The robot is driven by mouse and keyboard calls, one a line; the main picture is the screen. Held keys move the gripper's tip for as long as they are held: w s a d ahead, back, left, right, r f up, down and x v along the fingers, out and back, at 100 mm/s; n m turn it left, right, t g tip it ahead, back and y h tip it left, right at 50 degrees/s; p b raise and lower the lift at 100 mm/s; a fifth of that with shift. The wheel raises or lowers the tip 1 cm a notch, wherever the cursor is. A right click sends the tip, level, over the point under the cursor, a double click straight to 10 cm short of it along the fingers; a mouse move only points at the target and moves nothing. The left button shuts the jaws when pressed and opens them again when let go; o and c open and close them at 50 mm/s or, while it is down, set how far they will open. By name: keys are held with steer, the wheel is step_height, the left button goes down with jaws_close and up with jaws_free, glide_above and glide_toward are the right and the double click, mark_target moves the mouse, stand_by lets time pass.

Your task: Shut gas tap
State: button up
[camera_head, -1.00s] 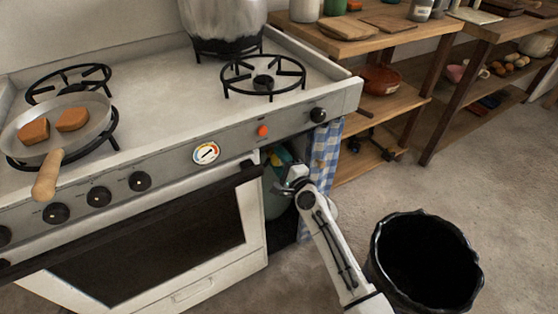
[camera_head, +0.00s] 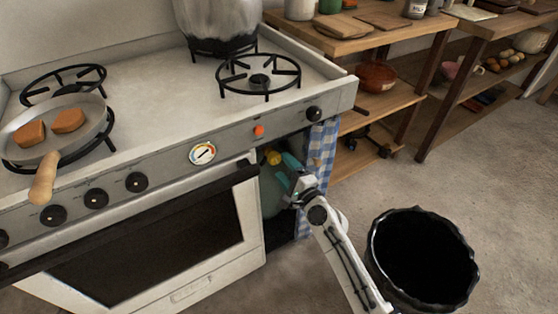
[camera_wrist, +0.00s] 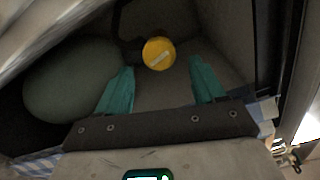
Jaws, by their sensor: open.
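The gas tap is a round yellow knob with a pale bar across its face. It shows in the wrist view (camera_wrist: 159,54), just beyond and between my gripper's fingertips, and in the head view (camera_head: 273,157) inside the cabinet opening at the stove's right end. My gripper (camera_wrist: 164,78) has two teal fingers spread apart with nothing between them. In the head view my gripper (camera_head: 290,170) is at the opening, just right of and below the knob. A grey-green gas bottle (camera_wrist: 72,82) stands left of the fingers. Its lower part is hidden.
A blue checked curtain (camera_head: 323,150) hangs at the right of the opening. The oven door (camera_head: 150,245) borders it on the left. A black bin (camera_head: 420,260) stands on the floor to the right. A pan (camera_head: 60,125) with two brown pieces sits on the stove.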

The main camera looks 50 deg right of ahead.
mark_target(277, 162)
steer(key=v, duration=0.5)
steer(key=shift+s, duration=0.35)
steer(key=w+d+n+b, duration=0.1)
steer(key=w+n, duration=0.3)
steer(key=n, duration=0.3)
steer(key=w+n+b, duration=0.2)
steer(key=w+n, duration=0.1)
steer(key=n, duration=0.4)
steer(key=w+d+n+b, duration=0.1)
steer(key=w+n+b, duration=0.1)
steer(key=w+n, duration=0.2)
steer(key=shift+w+d+n, duration=0.15)
steer(key=shift+n, duration=0.6)
steer(key=shift+w+d+n, duration=0.15)
steer(key=shift+n, duration=0.6)
